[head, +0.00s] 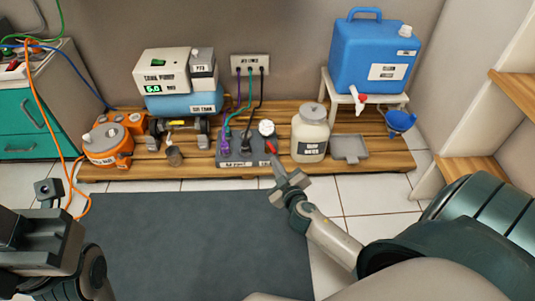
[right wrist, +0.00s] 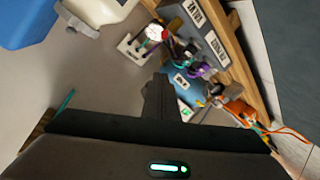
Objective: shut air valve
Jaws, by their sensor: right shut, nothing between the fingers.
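A small red lever (head: 270,146), which looks like the air valve handle, stands at the right end of a grey outlet block (head: 234,160) on the low wooden platform. A round white gauge (head: 267,127) rises behind it. In the right wrist view the red lever (right wrist: 166,35) and the gauge (right wrist: 154,32) show beyond my fingers. My right gripper (head: 278,166) is shut and empty, just in front of the lever; I cannot tell whether it touches. My left gripper (head: 40,240) is at the lower left, away from the block, and its jaws are unclear.
The outlet block carries purple, teal and black plugs with cables to a wall socket (head: 250,65). A cream bottle (head: 310,134) stands close on the right. The pump unit (head: 180,80) and an orange canister (head: 108,145) are left. A blue water tank (head: 374,55) is back right.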

